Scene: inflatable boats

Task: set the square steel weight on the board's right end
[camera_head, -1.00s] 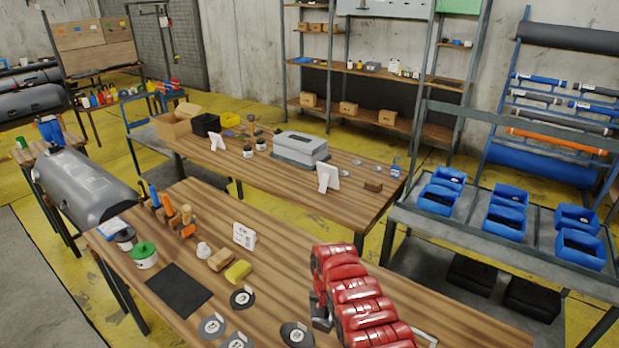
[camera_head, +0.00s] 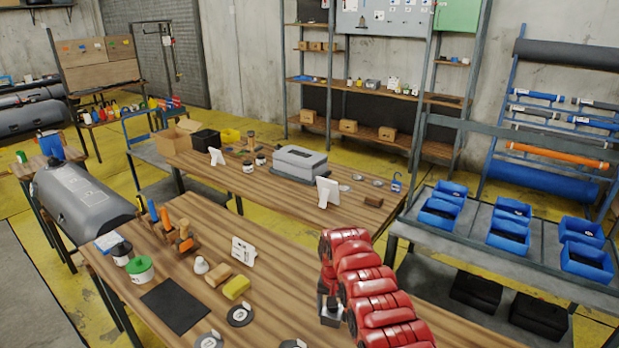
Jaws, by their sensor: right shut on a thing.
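My right arm's red links come in from the bottom right over the near wooden table. My right gripper (camera_head: 330,298) points down at the end of them and is shut on a small grey block, which looks like the square steel weight (camera_head: 332,316). Its lower part is dark, and I cannot tell whether it touches the table. I cannot make out the board; my red arm covers part of the table there. My left gripper is not in view.
The near table (camera_head: 290,285) carries a black mat (camera_head: 175,305), labelled dark discs (camera_head: 240,315), a yellow block (camera_head: 236,287), a white card (camera_head: 243,250) and a green-lidded tin (camera_head: 140,269). A second table (camera_head: 240,185) stands behind. Blue bins (camera_head: 507,233) stand right.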

